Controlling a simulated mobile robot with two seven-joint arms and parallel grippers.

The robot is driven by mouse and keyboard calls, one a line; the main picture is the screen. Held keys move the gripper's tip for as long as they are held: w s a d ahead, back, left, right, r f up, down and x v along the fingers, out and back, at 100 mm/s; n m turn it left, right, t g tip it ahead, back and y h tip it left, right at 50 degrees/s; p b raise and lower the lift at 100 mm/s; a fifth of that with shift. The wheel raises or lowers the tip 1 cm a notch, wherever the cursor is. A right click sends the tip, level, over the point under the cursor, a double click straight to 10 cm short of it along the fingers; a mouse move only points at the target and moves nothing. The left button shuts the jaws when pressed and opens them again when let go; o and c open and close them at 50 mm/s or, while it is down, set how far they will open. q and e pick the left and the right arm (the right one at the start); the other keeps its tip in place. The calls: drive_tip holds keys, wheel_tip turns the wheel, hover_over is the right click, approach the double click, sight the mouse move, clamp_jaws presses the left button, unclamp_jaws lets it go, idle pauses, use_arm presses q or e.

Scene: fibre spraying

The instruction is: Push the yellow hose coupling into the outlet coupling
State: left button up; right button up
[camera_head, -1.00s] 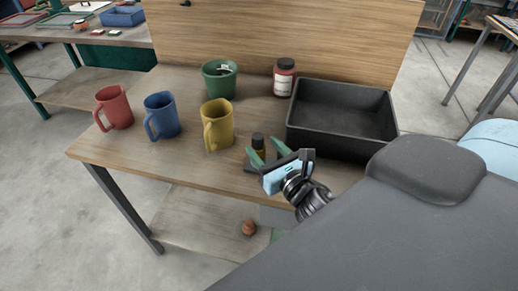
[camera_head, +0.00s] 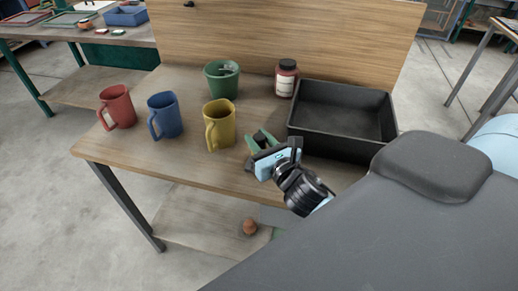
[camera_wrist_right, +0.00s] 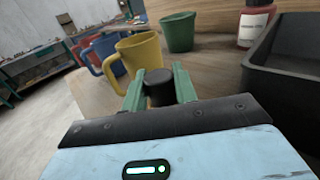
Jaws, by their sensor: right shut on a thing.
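No yellow hose coupling or outlet coupling can be made out in either view. My right gripper (camera_head: 262,142) has its green fingers on both sides of a small black-capped bottle (camera_wrist_right: 159,88) near the table's front edge. It is shut on this bottle, which stands upright between the fingers. The bottle's lower part is hidden behind the gripper body in the wrist view. My left gripper is not in view.
A yellow mug (camera_head: 220,125), blue mug (camera_head: 164,115) and red mug (camera_head: 117,106) stand left of the gripper. A green mug (camera_head: 222,79) and red jar (camera_head: 286,78) stand behind. A black bin (camera_head: 340,145) is close on the right. A wooden board (camera_head: 290,30) closes the back.

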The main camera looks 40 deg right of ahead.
drive_tip(key=shift+r, duration=0.15)
